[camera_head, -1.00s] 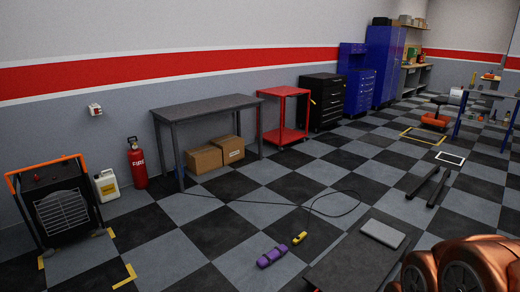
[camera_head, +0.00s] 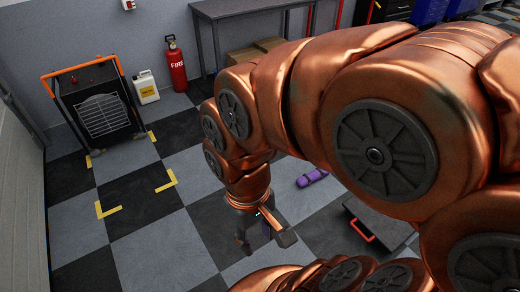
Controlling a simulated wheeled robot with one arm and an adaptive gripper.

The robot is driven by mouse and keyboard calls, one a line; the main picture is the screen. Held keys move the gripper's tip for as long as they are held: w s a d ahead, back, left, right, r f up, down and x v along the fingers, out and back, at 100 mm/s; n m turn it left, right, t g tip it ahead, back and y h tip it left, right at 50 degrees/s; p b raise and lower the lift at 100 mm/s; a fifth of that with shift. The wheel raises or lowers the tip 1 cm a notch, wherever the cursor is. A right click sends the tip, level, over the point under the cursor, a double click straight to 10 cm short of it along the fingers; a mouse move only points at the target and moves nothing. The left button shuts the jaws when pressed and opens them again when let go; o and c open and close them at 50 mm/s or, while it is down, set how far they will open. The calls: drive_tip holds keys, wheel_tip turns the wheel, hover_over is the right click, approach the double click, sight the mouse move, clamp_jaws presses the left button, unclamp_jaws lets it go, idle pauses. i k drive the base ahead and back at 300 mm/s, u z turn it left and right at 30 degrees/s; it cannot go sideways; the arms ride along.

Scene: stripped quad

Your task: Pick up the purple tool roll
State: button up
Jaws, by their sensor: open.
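The purple tool roll (camera_head: 312,177) lies on the checkered floor, right of the middle of the head view, close to the edge of my copper arm. Its far right end is near the arm's outline. My gripper (camera_head: 243,244) hangs at the end of my arm, low in the middle of the view, pointing down. It is open and seems empty, to the left of the tool roll and nearer to me, apart from it. The fingers are small and dark, and my arm hides much of the floor on the right.
A dark flat board with a red handle (camera_head: 362,229) lies on the floor right of the tool roll. A heater (camera_head: 92,100), white canister (camera_head: 146,87) and fire extinguisher (camera_head: 176,66) stand along the wall. A workbench (camera_head: 215,10) is behind. Open floor lies at left.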

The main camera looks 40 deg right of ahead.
sight(313, 177)
drive_tip(key=u, duration=0.15)
drive_tip(key=i, duration=1.8)
drive_tip(key=z, duration=0.7)
drive_tip(key=i, duration=1.2)
drive_tip(key=z, duration=1.55)
drive_tip(key=i, duration=0.5)
drive_tip(key=z, duration=0.4)
